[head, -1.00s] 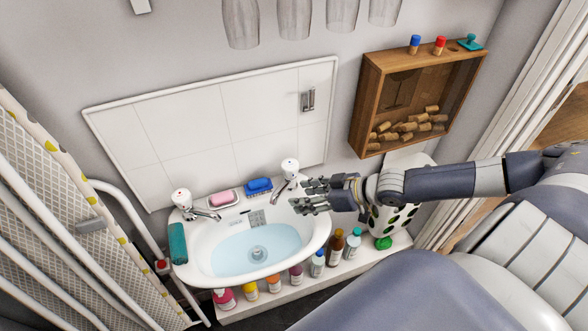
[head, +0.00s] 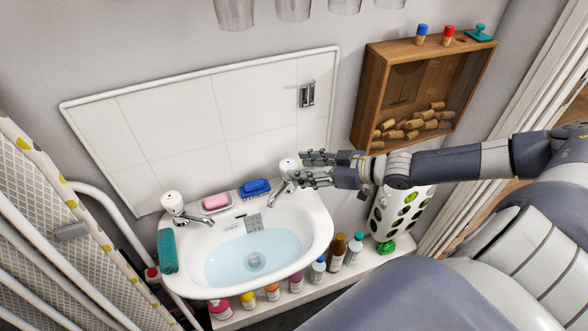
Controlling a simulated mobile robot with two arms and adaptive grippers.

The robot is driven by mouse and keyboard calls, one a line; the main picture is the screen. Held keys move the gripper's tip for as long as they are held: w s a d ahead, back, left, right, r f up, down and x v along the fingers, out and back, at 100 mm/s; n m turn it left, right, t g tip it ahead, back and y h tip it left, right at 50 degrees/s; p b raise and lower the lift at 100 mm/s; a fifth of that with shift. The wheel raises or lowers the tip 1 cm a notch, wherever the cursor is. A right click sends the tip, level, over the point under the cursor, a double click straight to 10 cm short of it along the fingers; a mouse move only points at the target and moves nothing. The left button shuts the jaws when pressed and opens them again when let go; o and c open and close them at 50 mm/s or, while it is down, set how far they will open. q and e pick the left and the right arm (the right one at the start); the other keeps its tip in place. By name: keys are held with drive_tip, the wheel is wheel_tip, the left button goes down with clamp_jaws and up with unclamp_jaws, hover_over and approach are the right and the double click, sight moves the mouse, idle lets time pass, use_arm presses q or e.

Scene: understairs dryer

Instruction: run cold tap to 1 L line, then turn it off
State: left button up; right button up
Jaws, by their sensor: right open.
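The white basin (head: 187,274) holds clear, pale blue water (head: 230,262) with the drain visible beneath it. Two chrome taps with white heads stand on its back rim: a left tap (head: 173,201) and a right tap (head: 287,167). I cannot clearly read the marks on their heads. My right gripper (head: 300,169) is open, its fingers pointing left beside the right tap's head and partly covering that tap. I cannot tell whether they touch. No stream from either spout and no 1 L line can be made out. My left gripper is not in view.
Pink soap (head: 216,201) and a blue brush (head: 255,187) lie between the taps. A teal cloth (head: 167,250) hangs at the basin's left. Several bottles (head: 337,250) line the ledge below. A wooden cork box (head: 362,103) hangs above my right forearm.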

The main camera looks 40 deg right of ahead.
sight(297, 168)
drive_tip(key=shift+x, duration=1.7)
drive_tip(key=shift+c, duration=0.6)
drive_tip(key=c, duration=0.7)
